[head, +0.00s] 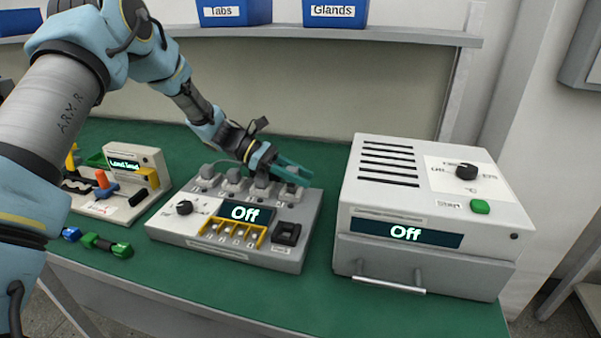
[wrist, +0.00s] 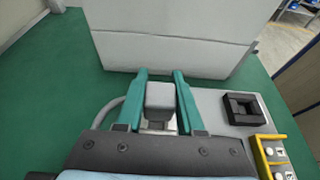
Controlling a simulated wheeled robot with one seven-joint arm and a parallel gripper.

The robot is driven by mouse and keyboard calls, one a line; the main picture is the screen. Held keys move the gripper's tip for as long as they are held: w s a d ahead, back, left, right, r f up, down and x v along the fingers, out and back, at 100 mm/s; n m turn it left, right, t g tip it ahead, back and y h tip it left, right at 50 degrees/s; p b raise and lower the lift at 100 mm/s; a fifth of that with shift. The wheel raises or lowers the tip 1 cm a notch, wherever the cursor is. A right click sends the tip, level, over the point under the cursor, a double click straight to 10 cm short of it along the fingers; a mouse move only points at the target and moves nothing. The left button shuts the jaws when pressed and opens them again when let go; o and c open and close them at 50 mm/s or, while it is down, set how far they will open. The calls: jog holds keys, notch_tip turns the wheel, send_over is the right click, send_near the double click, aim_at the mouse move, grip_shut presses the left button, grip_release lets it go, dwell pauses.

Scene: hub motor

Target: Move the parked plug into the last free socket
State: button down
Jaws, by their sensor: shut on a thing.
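My gripper (head: 289,168) is over the rear right end of the grey socket unit (head: 165,228). In the wrist view its teal fingers (wrist: 160,92) are shut on a grey plug (wrist: 159,96), one on each side. A grey cable runs off to the left of the plug. Other grey plugs, one at the left end (head: 209,171) and one beside it (head: 233,176), stand in the unit's back row. The fingers partly hide the row's right end. I cannot tell whether the held plug is seated in a socket or just above it. The unit's display reads Off.
A large white oven-like box (head: 430,210), also reading Off, stands close to the right. A black switch (head: 286,233) and yellow guard (head: 232,235) are on the unit's front. A lead tester (head: 130,180) and green connector (head: 107,246) are to the left. Green bench shows between.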

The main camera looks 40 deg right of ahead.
jog(key=shift+f, duration=0.5)
dwell(1.0)
jog(key=shift+c, duration=2.2)
grip_release()
jog(key=shift+a, duration=0.1)
jog(key=b+v, duration=0.2)
jog(key=v, duration=0.7)
jog(key=shift+w, duration=0.2)
jog(key=shift+w+a+r+b, duration=0.3)
jog(key=shift+w+a+r, duration=0.1)
jog(key=shift+w, duration=0.1)
jog(key=shift+a, duration=0.1)
